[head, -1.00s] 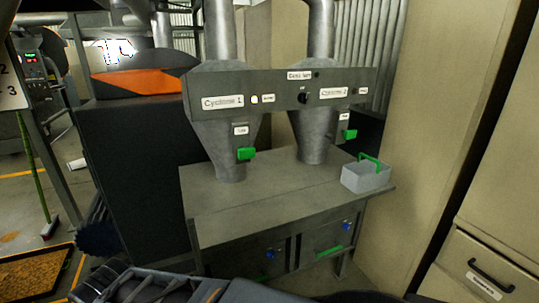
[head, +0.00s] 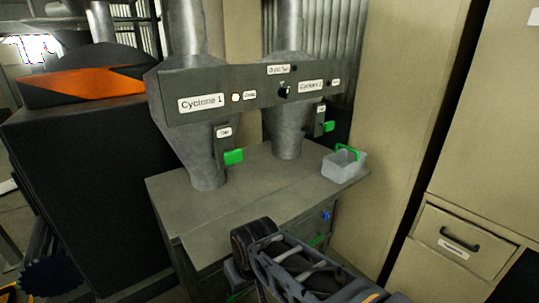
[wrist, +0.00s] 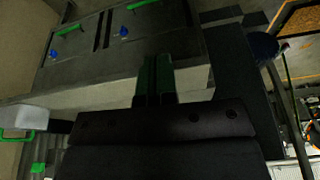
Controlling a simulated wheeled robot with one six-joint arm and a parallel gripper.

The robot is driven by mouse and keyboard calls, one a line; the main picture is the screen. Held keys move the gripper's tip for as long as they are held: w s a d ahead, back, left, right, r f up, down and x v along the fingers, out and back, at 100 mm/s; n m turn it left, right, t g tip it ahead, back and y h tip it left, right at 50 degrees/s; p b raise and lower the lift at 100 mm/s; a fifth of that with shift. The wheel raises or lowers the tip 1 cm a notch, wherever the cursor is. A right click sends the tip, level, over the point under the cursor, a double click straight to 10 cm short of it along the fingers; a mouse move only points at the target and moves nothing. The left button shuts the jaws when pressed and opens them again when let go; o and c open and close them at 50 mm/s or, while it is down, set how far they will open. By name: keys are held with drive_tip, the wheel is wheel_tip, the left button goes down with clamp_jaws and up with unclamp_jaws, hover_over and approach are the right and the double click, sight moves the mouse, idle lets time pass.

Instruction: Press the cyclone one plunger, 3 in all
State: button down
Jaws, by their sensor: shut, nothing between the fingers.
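The cyclone 1 plunger is a green block (head: 233,157) on the right side of the left grey cone, under the "Cyclone 1" sign (head: 201,103). A similar green plunger (head: 328,126) is on the cyclone 2 cone to the right. In the wrist view my gripper (wrist: 154,80) has its dark green fingers together, with nothing between them. It is in front of the workbench and apart from the cyclone 1 plunger, which I cannot make out in the wrist view. In the head view my arm is low in front of the bench; the fingertips do not show clearly.
The bench (head: 190,220) carries both cyclones and a grey bin (head: 343,165) with a green handle at its right end. Drawers with blue knobs (wrist: 124,31) lie below the top. A dark machine (head: 85,190) stands left, beige cabinets (head: 400,100) right. The front benchtop is clear.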

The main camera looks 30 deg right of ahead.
drive_tip(key=shift+d, duration=0.25)
drive_tip(key=w+d+r+m+y+p, duration=0.2)
drive_tip(key=w+r+m+y+p, duration=0.5)
drive_tip(key=m, duration=1.5)
drive_tip(key=w+d+r+m+t+y, duration=0.5)
drive_tip(key=w+d+r+m+t, duration=0.2)
drive_tip(key=w+d+m, duration=0.2)
drive_tip(key=shift+d+m+y, duration=0.3)
drive_tip(key=shift+d+m, duration=0.25)
drive_tip(key=shift+m, duration=0.55)
